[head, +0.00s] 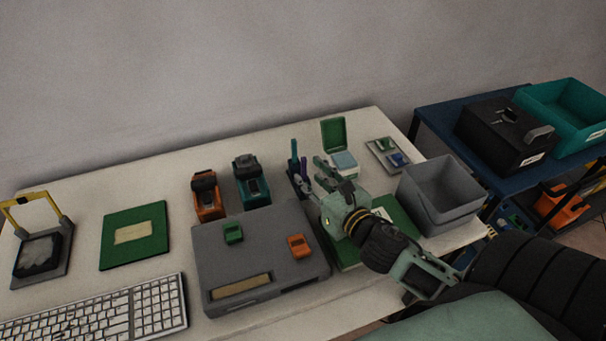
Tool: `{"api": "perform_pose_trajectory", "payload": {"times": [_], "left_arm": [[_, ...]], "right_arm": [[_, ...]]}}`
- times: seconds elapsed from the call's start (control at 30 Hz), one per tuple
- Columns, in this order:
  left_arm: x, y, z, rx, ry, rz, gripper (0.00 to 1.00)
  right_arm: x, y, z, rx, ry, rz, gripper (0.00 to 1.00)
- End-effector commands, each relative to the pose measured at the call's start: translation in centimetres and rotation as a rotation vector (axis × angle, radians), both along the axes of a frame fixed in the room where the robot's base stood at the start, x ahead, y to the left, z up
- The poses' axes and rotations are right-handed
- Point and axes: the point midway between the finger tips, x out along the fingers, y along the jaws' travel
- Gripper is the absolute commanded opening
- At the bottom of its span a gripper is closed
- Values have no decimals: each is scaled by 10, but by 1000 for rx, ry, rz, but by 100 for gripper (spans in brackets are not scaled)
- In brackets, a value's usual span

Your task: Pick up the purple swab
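The purple swab (304,168) stands upright among teal swabs (294,156) in a small dark holder (293,184) toward the back of the white table. My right gripper (317,170) is just to the right of the purple swab, its fingers pointing left toward it. The fingers are apart with nothing visible between them. I cannot tell whether a finger touches the swab. The right side of the holder is partly hidden by the gripper. My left gripper is not in view.
A green-lidded box (343,160) stands behind the gripper, and a grey bin (441,190) stands to its right. A grey box (258,250) with green and orange pieces lies front left. Orange (208,198) and teal (250,182) devices stand left of the holder.

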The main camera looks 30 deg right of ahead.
Motion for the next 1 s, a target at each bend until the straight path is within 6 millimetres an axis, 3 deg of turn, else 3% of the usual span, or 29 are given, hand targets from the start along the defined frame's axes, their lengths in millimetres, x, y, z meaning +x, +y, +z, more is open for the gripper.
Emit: {"api": "perform_pose_trajectory", "payload": {"times": [0.3, 0.6, 1.0], "left_arm": [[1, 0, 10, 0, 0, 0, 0], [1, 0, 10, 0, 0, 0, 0], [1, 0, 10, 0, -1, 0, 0]], "right_arm": [[41, -5, 0, 1, -2, -1, 33], [44, -5, -2, 1, 1, 0, 33], [44, -5, -2, 1, 0, 0, 0]]}}
